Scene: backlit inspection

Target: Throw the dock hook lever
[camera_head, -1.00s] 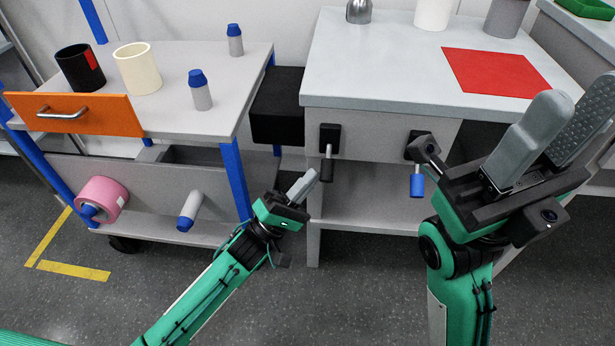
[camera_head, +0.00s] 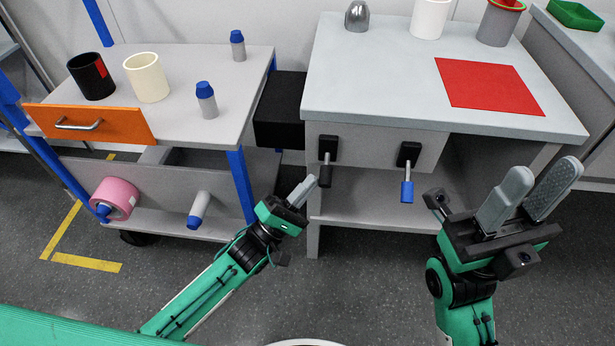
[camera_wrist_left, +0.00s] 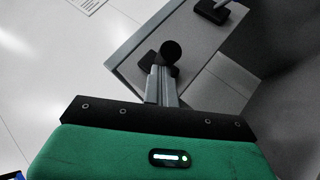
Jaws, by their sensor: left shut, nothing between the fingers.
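Two levers hang on the front of the grey workbench. One has a black handle (camera_head: 325,174) pointing down from a black mount. The other, to its right, has a blue handle (camera_head: 407,191), also pointing down. I cannot tell which is the dock hook lever. My left gripper (camera_head: 304,189) is shut and empty, just left of and slightly below the black handle. In the left wrist view the black handle (camera_wrist_left: 171,50) shows end-on just beyond my fingertips (camera_wrist_left: 161,82); I cannot tell whether they touch. My right gripper (camera_head: 542,180) is open and empty, right of the blue handle.
The workbench top (camera_head: 390,85) carries a red mat (camera_head: 488,86), a metal piece (camera_head: 358,16) and cups. A cart at left has an orange drawer (camera_head: 90,125) with a metal handle. A black box (camera_head: 279,108) lies between cart and bench. The floor in front is clear.

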